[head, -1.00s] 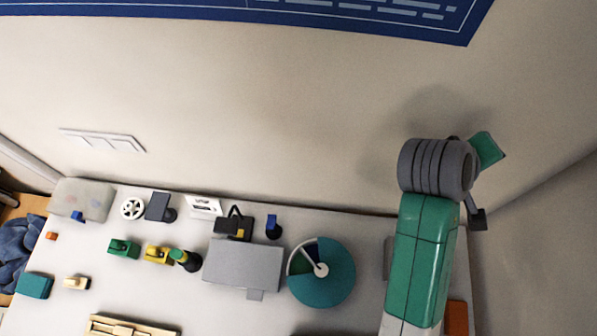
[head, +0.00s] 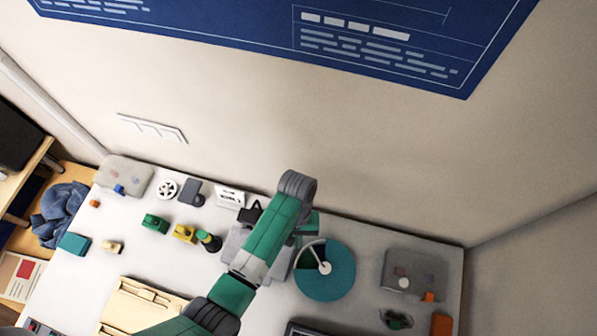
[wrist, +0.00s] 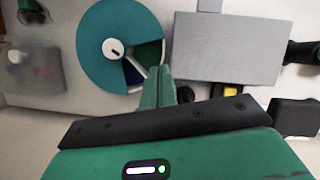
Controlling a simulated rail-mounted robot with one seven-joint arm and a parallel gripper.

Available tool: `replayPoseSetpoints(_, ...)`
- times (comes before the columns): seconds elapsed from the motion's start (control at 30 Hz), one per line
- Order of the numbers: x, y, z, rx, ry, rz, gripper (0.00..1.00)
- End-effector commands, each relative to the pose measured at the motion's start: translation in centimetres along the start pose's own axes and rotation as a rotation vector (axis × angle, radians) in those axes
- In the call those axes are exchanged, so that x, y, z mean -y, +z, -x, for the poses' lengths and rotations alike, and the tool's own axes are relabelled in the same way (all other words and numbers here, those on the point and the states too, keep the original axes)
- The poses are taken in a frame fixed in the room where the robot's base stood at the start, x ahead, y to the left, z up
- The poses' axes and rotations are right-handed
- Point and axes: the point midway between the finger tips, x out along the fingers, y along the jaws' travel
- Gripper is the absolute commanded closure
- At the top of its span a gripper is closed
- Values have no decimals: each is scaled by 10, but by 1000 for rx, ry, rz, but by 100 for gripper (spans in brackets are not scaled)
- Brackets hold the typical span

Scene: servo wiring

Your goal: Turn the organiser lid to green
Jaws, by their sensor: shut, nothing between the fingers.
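The organiser is a round drum with a teal lid (head: 335,280), and the lid also shows in the wrist view (wrist: 95,68). A light pointer or knob (wrist: 113,48) sits at its centre. The lid's wedge-shaped opening shows a dark green compartment (wrist: 150,53), a dark blue one (wrist: 132,73) and a pale strip between them. My gripper (wrist: 160,72) is shut and empty, its fingertips beside the opening at the lid's rim. I cannot tell whether they touch it. In the head view my arm hides the fingertips.
A grey box (wrist: 226,48) lies just right of my fingers in the wrist view. Black parts (wrist: 294,115) are at the right edge. In the head view a grey case (head: 420,268) and orange pieces stand right of the organiser, and a wooden tray (head: 135,305) lies front left.

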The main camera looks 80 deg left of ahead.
Motion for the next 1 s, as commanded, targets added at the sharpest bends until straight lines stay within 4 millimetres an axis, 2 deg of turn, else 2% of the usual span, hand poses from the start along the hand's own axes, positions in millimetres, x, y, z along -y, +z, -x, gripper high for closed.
replayPoseSetpoints(0.4,0,0,-74,0,1,0,100)
replayPoseSetpoints(0.5,0,-1,-87,-2,2,0,100)
replayPoseSetpoints(0.7,-1,-1,-97,-3,2,0,100)
replayPoseSetpoints(1.0,-1,-1,-97,-4,2,0,100)
